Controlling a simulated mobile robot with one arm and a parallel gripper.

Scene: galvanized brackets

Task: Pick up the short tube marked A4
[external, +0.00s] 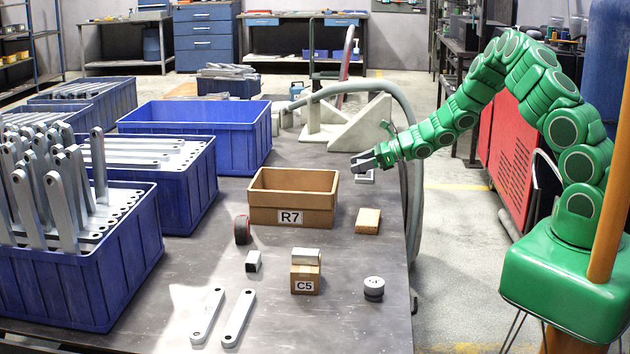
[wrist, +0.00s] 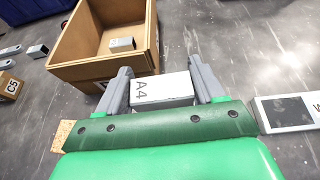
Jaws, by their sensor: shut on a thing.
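The short tube marked A4 (wrist: 162,90) is a pale grey piece with its black marking facing the wrist camera. It sits between the two grey fingers of my gripper (wrist: 158,72), which is shut on it. In the external view my gripper (external: 361,161) is above the right part of the table, just right of the R7 box. A small pale piece (external: 366,178) shows below it there; I cannot tell whether it is A4 or another tube. Any gap between A4 and the table is not clear.
The open brown box R7 (external: 293,215) stands left of my gripper, with a small tube (wrist: 121,45) inside. A pale tube with a dark opening (wrist: 285,112) lies right of my gripper in the wrist view. A wooden block (external: 368,221) and block C5 (external: 305,284) are nearer the camera.

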